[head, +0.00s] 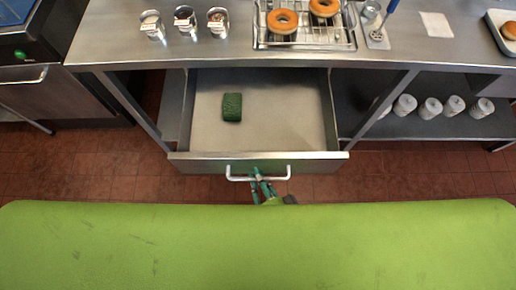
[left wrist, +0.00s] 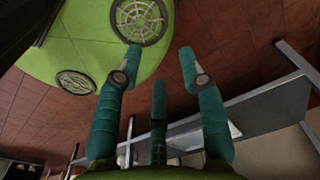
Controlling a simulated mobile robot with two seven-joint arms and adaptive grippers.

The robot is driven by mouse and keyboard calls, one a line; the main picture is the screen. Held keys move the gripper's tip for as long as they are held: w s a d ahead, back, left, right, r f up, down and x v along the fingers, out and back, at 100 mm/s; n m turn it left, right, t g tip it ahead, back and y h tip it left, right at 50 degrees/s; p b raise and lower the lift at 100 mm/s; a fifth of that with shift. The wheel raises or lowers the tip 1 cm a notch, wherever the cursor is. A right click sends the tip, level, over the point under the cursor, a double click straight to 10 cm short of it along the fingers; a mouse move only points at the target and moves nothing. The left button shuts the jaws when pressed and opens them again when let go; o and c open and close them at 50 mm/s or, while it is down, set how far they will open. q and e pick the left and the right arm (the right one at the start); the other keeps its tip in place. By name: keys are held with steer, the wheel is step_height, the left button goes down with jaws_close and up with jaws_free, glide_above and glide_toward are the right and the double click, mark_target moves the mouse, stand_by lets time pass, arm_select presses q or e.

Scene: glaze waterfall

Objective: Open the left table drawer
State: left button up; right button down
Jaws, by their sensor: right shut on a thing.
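The table drawer (head: 258,155) under the metal table is pulled well out in the head view, showing its pale bottom. A dark green sponge-like block (head: 232,107) lies inside it, left of the middle. The light bar handle (head: 238,179) runs across the drawer's front. My right gripper (head: 257,174) is shut on the handle near its middle. My left gripper (left wrist: 161,58) shows only in the left wrist view, with its fingers apart and nothing between them.
Doughnuts (head: 283,21) on a wire rack (head: 306,41) and several small metal containers (head: 185,20) stand on the table (head: 240,50). White jars (head: 430,108) stand on the lower shelf at right. Bare red tile floor (head: 400,172) lies before the table.

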steer(key=shift+s, duration=1.8)
steer(key=c, duration=1.2)
jaws_free()
steer(key=shift+o, duration=0.2)
steer(key=v, duration=1.2)
